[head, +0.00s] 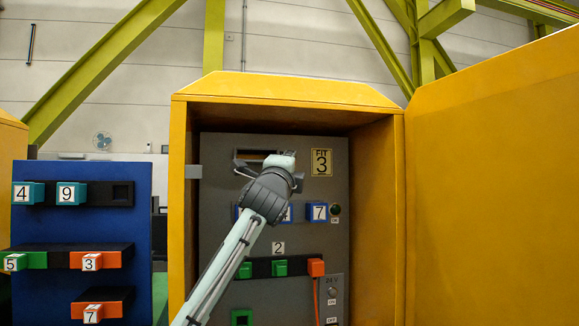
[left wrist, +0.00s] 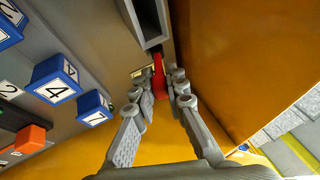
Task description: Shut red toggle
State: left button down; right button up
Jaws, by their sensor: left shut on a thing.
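The red toggle (left wrist: 158,70) shows in the left wrist view as a narrow red piece at the end of a grey-framed recess (left wrist: 150,18). My left gripper (left wrist: 160,88) has its fingers on either side of it and is shut on it. In the head view my left gripper (head: 272,168) is inside the yellow cabinet, at the recess (head: 256,156) high on the grey panel. There the gripper hides the toggle. My right gripper is in neither view.
The yellow cabinet's side walls (head: 376,200) and open door (head: 490,170) bound the space. Blue numbered blocks (head: 318,213) and green blocks (head: 280,267) protrude below the gripper. A blue board (head: 140,222) with numbered blocks stands left.

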pick_arm(q)
jog(key=shift+s+r+n+g+y, duration=0.1)
jog(key=shift+r+n+g+y, duration=0.15)
jog(key=shift+r+n+g, duration=0.6)
jog(key=shift+s+r+n+g+y, duration=0.1)
jog(key=shift+r+n+g+y, duration=0.2)
jog(key=shift+g, duration=0.95)
jog(key=shift+h, duration=0.25)
jog(key=c, duration=1.5)
grip_release()
jog(key=shift+c, duration=0.2)
jog(key=shift+s, duration=0.2)
jog(key=s, duration=1.1)
jog(key=shift+s+a+r, duration=0.3)
jog(key=shift+a+r, duration=0.05)
jog(key=shift+a, duration=0.1)
